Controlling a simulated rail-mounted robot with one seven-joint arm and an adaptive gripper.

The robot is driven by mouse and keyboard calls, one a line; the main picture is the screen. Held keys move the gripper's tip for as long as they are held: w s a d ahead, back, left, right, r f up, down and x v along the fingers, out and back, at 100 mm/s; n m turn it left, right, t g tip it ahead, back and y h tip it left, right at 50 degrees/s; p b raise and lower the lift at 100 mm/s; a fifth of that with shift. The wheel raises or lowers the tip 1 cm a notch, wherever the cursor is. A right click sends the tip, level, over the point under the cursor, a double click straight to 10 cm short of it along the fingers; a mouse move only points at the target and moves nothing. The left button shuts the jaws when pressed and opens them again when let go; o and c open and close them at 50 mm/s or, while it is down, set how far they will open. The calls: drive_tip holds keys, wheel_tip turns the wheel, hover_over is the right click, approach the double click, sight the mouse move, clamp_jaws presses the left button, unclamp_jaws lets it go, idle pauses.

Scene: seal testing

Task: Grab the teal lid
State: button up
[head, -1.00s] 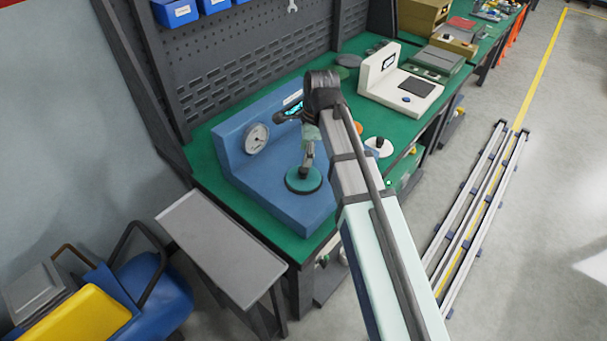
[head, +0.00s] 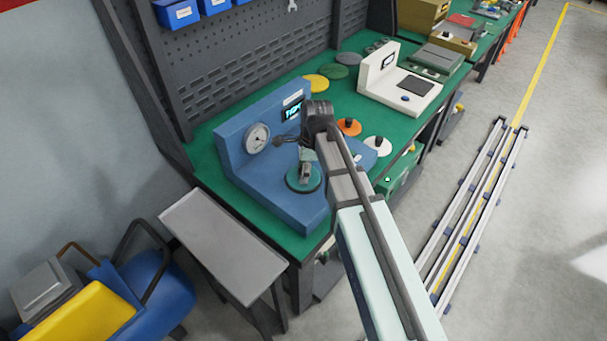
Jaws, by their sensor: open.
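The teal lid (head: 292,184) is a round disc lying on the flat deck of the blue testing machine (head: 262,194). Its middle is hidden by my gripper (head: 305,178), which is right over it with the fingers pointing down. The jaws are open. I cannot tell whether the fingers are around the lid's knob or touching it.
An orange lid (head: 349,127) and a white lid (head: 377,146) lie right of my arm. Yellow (head: 316,84) and green (head: 334,72) discs lie behind the blue machine, which carries a gauge (head: 257,138). A white device (head: 402,88) stands farther back on the green bench.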

clamp_jaws()
drive_tip(key=shift+r, duration=0.15)
idle(0.4)
